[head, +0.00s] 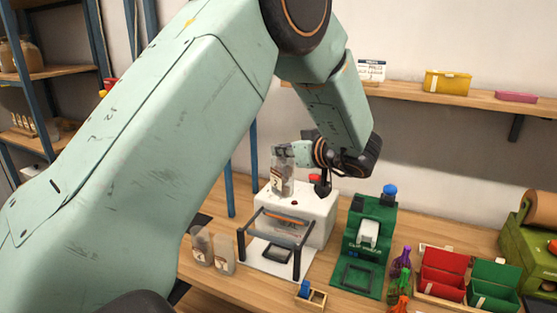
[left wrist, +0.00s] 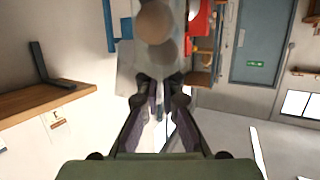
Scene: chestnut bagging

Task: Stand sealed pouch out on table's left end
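My left gripper (head: 297,152) reaches over the table from the upper right of its arm and is shut on a clear pouch (head: 282,178) with a label. My right gripper is not in view.
A dark-posted frame (head: 297,262) stands before the white machine, close to the standing pouches. A green machine (head: 371,235), small bottles (head: 400,263), a red bin (head: 442,272) and a green bin (head: 494,283) are to the right. My left arm hides much of the left side.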

